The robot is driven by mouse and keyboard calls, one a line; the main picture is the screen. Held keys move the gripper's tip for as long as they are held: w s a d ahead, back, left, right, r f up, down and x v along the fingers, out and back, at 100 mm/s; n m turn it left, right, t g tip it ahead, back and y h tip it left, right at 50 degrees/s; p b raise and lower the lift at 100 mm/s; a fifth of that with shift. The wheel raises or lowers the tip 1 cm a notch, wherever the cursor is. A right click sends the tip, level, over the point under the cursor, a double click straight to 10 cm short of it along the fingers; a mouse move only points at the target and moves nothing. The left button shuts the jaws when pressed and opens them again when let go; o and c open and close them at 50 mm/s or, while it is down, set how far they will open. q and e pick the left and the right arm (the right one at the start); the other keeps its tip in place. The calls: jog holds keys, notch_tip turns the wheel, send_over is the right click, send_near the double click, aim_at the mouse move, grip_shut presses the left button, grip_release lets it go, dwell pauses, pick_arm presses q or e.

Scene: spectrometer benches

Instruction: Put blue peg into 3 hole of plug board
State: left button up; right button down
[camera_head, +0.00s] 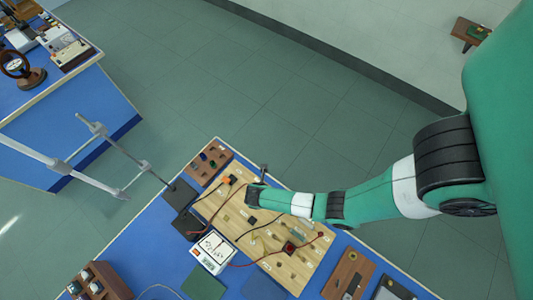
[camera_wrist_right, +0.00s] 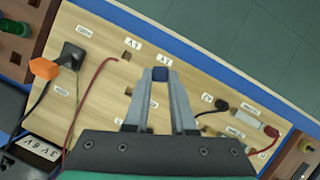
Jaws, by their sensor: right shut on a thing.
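My right gripper (camera_wrist_right: 160,82) is shut on the blue peg (camera_wrist_right: 160,74); the peg's dark blue end shows between the fingertips. Below it in the wrist view lies the wooden plug board (camera_wrist_right: 100,32), with dark square holes and small white labels. One hole (camera_wrist_right: 127,57) lies left of the peg, and another (camera_wrist_right: 129,91) lies beside the left finger. Part of the board is hidden behind the fingers. I cannot read a clear 3 on any label. In the head view my right gripper (camera_head: 261,179) is over the far part of the board (camera_head: 240,213), and the peg is too small to make out.
A brown rack (camera_head: 207,162) with dark pegs stands beyond the board's far left end. An orange plug (camera_wrist_right: 43,68), a black plug (camera_wrist_right: 75,53) and a red wire (camera_wrist_right: 90,85) are on the board. A white meter (camera_head: 212,250) stands at its near left. Grey jointed rods (camera_head: 125,150) are at left.

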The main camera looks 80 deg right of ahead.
jog(key=shift+f+b, duration=2.15)
jog(key=shift+b, duration=0.1)
jog(key=shift+f+b, duration=0.75)
jog(key=shift+f, duration=0.25)
jog(key=c, duration=0.7)
grip_release()
jog(key=shift+o, duration=0.2)
jog(key=p+v, duration=0.3)
jog(key=v, duration=0.8)
jog(key=shift+a+r+p, duration=0.2)
jog(key=shift+r+p, duration=0.1)
jog(key=shift+p, duration=0.05)
